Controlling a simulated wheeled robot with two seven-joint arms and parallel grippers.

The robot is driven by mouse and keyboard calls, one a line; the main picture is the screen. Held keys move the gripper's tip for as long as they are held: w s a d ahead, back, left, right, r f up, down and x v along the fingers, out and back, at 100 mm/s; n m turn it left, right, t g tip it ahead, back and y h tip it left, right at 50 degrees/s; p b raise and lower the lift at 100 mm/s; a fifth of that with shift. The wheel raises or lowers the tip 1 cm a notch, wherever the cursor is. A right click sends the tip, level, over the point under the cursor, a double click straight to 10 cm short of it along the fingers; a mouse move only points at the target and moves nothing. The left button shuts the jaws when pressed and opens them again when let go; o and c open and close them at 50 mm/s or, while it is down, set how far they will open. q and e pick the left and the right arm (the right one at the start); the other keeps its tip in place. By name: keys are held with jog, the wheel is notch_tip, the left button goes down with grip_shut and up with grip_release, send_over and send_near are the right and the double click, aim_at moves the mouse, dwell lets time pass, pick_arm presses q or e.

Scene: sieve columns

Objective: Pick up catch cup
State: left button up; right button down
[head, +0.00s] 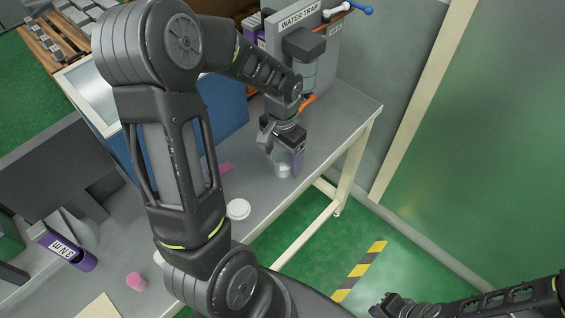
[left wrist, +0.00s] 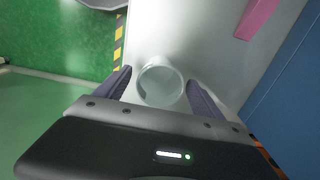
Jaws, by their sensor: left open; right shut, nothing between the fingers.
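The catch cup (left wrist: 160,86) is a clear, round, open-topped cup, seen from above in the left wrist view. In the head view the cup (head: 283,163) stands near the front edge of the grey bench, partly hidden by my left gripper. My left gripper (head: 284,152) points down over the cup. In the left wrist view the two purple fingers of my left gripper (left wrist: 160,92) are open, one on each side of the cup, with small gaps visible. My right gripper (head: 382,303) is at the bottom right of the head view, away from the bench, and shut.
The water trap panel (head: 300,45) stands behind my left gripper, with an orange lever (head: 308,103). A blue box (head: 222,108) is left of it. A white round lid (head: 238,209) and a pink piece (head: 137,282) lie on the bench (head: 335,125). A monitor (head: 60,165) stands left.

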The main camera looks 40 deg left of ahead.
pick_arm(q)
jog(key=c, duration=1.3)
